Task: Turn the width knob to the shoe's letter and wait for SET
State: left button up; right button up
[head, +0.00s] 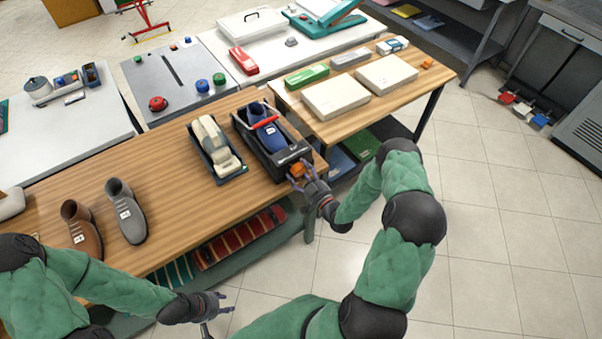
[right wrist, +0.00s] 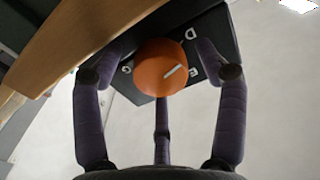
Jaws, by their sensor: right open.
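A blue shoe (head: 268,137) with a red strap over it sits in a black stretcher tray (head: 243,133) at the table's front right corner. An orange width knob (right wrist: 158,66) is on the tray's front face; it also shows small in the head view (head: 297,170). Its white mark points right in the right wrist view, toward the E side. Letters C, D and E surround it. My right gripper (right wrist: 160,70) is open, its fingers spread around the knob with visible gaps at the sides. My left gripper (head: 222,305) is open and empty below the table's front edge. The shoe's letter is not readable.
A second tray (head: 232,172) with a cream shoe stands left of the stretcher. A brown shoe (head: 82,228) and a grey shoe (head: 127,212) with tags stand further left. White boxes (head: 336,97) lie on the right table.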

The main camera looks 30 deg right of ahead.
jog(key=shift+c, duration=0.3)
jog(key=c, duration=1.1)
jog(key=m+b, duration=0.1)
jog(key=m, duration=0.2)
jog(key=shift+f, duration=0.15)
jog(key=m+b, duration=0.1)
jog(key=m, duration=0.2)
jog(key=shift+m, duration=0.3)
jog(key=m+b, duration=0.1)
jog(key=m, duration=0.2)
jog(key=shift+a+m, duration=0.1)
jog(key=shift+m, duration=0.2)
jog(key=shift+m+b, duration=0.4)
jog(key=shift+m, duration=1.5)
